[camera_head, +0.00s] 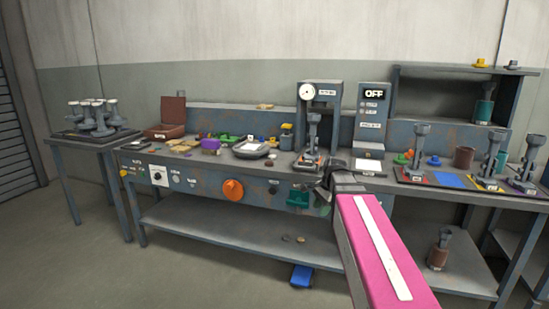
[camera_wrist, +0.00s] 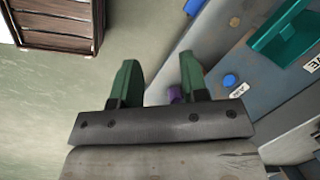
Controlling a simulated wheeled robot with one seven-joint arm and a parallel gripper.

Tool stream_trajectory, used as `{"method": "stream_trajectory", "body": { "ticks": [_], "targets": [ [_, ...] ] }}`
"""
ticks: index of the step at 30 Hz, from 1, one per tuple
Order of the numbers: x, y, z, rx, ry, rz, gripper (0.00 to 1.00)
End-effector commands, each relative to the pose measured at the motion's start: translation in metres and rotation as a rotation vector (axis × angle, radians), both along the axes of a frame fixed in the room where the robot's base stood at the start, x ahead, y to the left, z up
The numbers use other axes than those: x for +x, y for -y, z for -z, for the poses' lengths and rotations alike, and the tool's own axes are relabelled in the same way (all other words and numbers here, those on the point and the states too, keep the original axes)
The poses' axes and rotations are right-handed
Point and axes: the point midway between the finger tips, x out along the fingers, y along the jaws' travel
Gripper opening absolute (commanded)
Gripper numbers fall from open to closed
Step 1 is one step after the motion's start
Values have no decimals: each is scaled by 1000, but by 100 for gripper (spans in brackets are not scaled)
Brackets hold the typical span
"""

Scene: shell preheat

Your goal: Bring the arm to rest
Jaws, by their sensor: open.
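My gripper (camera_wrist: 158,78) shows in the wrist view with its two green fingers apart, and I see nothing held between them. Floor and a grey bench edge lie beyond the fingertips. A small purple thing (camera_wrist: 174,95) shows between the fingers, beyond them. In the head view my pink arm with a white stripe reaches from the lower right up to the bench front. My gripper is small and dark there, close in front of the bench's front panel (camera_head: 205,185); its fingers are hard to make out.
The bench (camera_head: 228,168) holds a gauge press (camera_head: 320,95), an OFF panel (camera_head: 372,110) and several portafilter-like tools. An orange knob (camera_head: 233,190) and teal bin (camera_head: 298,197) are on its front. A wooden crate (camera_wrist: 55,22) stands on the floor. The floor at left front is clear.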

Motion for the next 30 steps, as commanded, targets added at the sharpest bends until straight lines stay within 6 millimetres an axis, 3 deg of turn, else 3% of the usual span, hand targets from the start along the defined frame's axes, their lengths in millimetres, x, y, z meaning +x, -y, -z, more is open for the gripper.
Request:
{"method": "stream_trajectory", "body": {
  "ticks": [1,6,16,22,30],
  "targets": [
    [-12,0,20,-20,5,-70,40],
    [-39,2,74,-89,34,-334,40],
    [-100,7,162,-198,58,-856,40],
    [-123,9,191,-230,59,-1065,40],
    [-128,10,197,-240,62,-1127,40]
  ]
}}
